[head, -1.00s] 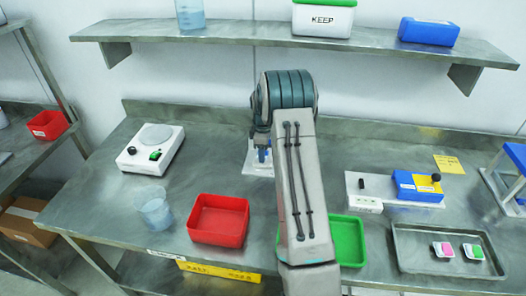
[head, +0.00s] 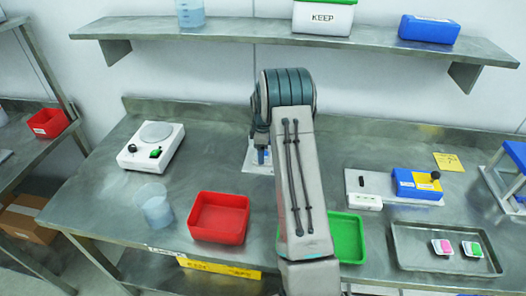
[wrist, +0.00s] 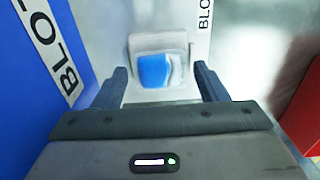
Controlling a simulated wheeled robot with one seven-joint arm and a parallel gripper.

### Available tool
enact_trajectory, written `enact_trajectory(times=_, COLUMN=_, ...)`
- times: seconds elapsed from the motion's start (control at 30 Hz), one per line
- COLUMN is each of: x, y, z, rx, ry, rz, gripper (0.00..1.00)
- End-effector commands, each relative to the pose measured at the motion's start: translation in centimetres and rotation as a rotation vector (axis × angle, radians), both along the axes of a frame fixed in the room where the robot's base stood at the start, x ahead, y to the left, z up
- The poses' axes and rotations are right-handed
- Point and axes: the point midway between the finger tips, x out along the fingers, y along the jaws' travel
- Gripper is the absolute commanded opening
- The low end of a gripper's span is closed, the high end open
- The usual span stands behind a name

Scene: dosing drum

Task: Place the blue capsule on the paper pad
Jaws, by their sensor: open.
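The blue capsule (wrist: 154,70), a pale pod with a blue face, shows in the wrist view between and just beyond my fingertips. It appears to rest on a pale surface, which looks like the paper pad (wrist: 108,30) with a label partly reading "BLO". My gripper (wrist: 161,82) is open, with one finger on each side of the capsule and visible gaps. In the head view my gripper (head: 262,155) points down over the white paper pad (head: 251,165) at the back of the bench. My arm hides part of the pad, and the capsule cannot be made out there.
A blue labelled surface (wrist: 35,70) stands close on the left in the wrist view, and a red one (wrist: 303,110) on the right. The bench holds a red bin (head: 218,236), a green bin (head: 350,238), a beaker (head: 156,208), a scale (head: 137,158) and a metal tray (head: 420,263).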

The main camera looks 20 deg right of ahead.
Motion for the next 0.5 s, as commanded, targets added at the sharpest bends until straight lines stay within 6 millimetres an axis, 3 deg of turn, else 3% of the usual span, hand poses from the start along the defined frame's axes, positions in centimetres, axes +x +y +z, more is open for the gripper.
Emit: enact_trajectory(times=0.5, x=0.1, y=0.0, z=10.0, rx=-0.002, ry=-0.005, rz=0.0, gripper=0.67)
